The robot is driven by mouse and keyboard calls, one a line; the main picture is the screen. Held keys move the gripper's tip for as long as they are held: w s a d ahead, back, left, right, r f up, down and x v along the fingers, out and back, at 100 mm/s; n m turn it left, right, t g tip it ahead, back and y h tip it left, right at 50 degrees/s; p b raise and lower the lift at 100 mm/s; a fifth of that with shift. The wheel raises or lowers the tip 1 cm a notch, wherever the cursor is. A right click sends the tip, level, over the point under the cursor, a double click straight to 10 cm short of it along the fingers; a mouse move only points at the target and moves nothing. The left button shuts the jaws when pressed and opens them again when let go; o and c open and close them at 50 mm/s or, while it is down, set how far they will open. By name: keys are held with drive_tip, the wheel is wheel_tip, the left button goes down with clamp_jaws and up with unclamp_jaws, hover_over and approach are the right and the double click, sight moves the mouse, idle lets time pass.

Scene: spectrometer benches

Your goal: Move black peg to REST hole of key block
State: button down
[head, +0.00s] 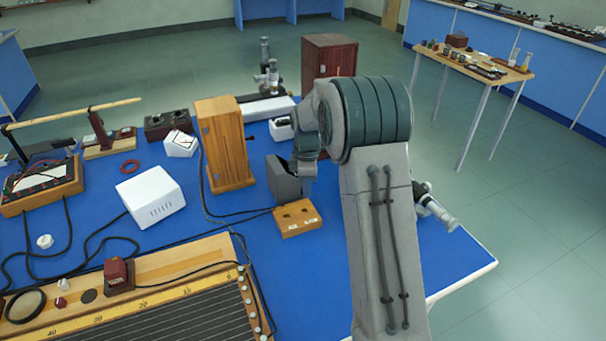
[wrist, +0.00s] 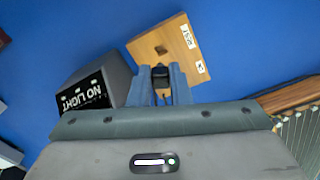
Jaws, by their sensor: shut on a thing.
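The wooden key block (wrist: 180,62) lies on the blue bench just beyond my fingertips in the wrist view. Its labels run along the right edge, one reading REST. A dark hole (wrist: 160,49) shows in its top on the REST side; the other hole is not clear behind the fingers. The block also shows in the head view (head: 298,219), with dark holes on top. My gripper (wrist: 161,73) is shut on the black peg (wrist: 160,71), over the near part of the block. I cannot tell whether the peg's lower end touches the block. In the head view my arm hides the fingertips.
A grey box marked NO LIGHT (wrist: 98,88) stands close left of the block. A tall wooden box (head: 225,145) and a white box (head: 152,196) stand farther left. A long wire board (head: 150,310) lies in front. Cables cross the bench.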

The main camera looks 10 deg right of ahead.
drive_tip(key=shift+s+f, duration=0.1)
drive_tip(key=shift+f, duration=0.2)
drive_tip(key=shift+f+b, duration=2.2)
drive_tip(key=shift+f, duration=0.75)
drive_tip(key=c, duration=1.3)
unclamp_jaws()
drive_tip(key=shift+o, duration=0.2)
wheel_tip(320, 180, up, 13)
drive_tip(key=shift+r, duration=0.4)
